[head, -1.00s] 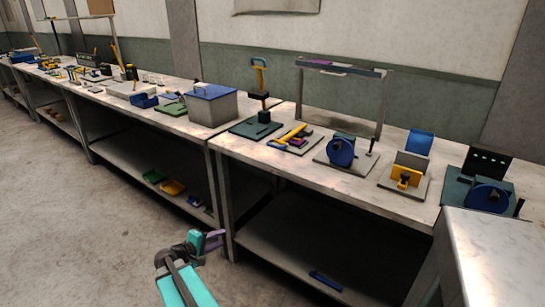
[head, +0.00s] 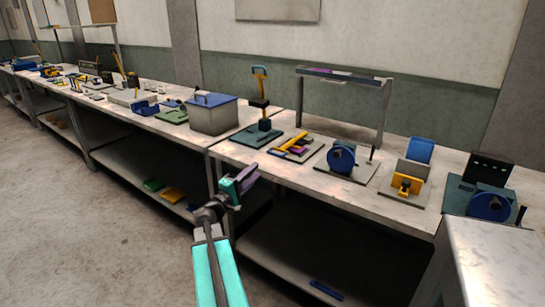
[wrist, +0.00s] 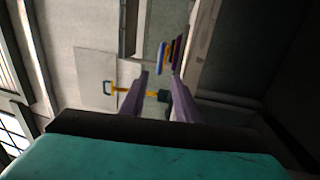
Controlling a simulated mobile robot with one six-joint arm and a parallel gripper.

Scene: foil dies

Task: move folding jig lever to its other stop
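My gripper (head: 248,184) is held in front of the bench edge, below and left of the tools, and looks empty. In the wrist view its two purple fingers (wrist: 159,98) stand apart with a gap between them. The handle also shows in the wrist view (wrist: 107,88), beyond the fingers. To its right, a low fixture with a yellow bar (head: 291,144) lies on a grey plate. I cannot tell which of these is the folding jig.
A grey box with a blue lid (head: 213,112) stands left of the upright lever. A blue-wheeled fixture (head: 341,158) and a yellow clamp-like fixture (head: 406,184) stand to the right. A metal frame (head: 385,108) rises behind. A bare metal surface (head: 495,262) is at the right front.

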